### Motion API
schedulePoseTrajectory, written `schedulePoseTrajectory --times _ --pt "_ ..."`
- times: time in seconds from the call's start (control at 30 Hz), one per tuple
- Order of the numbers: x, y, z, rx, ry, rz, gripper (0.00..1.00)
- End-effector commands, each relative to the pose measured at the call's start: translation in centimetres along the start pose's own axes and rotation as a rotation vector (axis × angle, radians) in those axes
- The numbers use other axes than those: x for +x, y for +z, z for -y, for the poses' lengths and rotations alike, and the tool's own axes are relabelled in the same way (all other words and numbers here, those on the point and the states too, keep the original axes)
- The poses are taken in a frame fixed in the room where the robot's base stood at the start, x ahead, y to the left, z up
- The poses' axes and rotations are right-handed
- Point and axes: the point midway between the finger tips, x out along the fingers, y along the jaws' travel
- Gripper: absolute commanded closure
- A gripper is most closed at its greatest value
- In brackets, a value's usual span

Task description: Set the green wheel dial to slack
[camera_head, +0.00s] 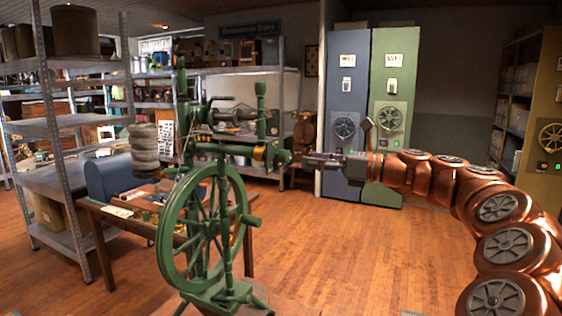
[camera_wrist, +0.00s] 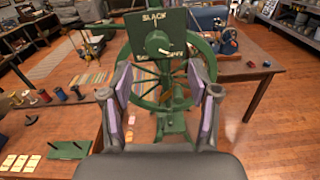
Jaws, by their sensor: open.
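The green spinning wheel (camera_head: 208,230) stands upright in the middle of the head view. In the wrist view its dark green dial plate (camera_wrist: 140,27) faces me, with the word SLACK at the top and a lower label I cannot fully read. In the head view my gripper (camera_head: 308,160) is just right of the wheel's upper frame.
A wooden table (camera_head: 120,215) with small items is behind and left of the wheel. Metal shelves (camera_head: 55,130) stand at the left. Blue (camera_head: 345,100) and green (camera_head: 394,70) cabinets stand at the back. The wooden floor (camera_head: 350,255) right of the wheel is clear.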

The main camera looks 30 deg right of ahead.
Motion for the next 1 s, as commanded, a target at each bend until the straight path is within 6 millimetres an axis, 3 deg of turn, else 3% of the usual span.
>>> schedulePoseTrajectory --times 0.5,0.93,1.0 --pt "7.0 0.0 -0.4 0.002 0.013 -0.002 0.39" --pt "7.9 0.0 -0.2 0.001 0.007 -0.001 0.39" --pt "7.9 0.0 -0.2 0.001 0.007 -0.001 0.45"
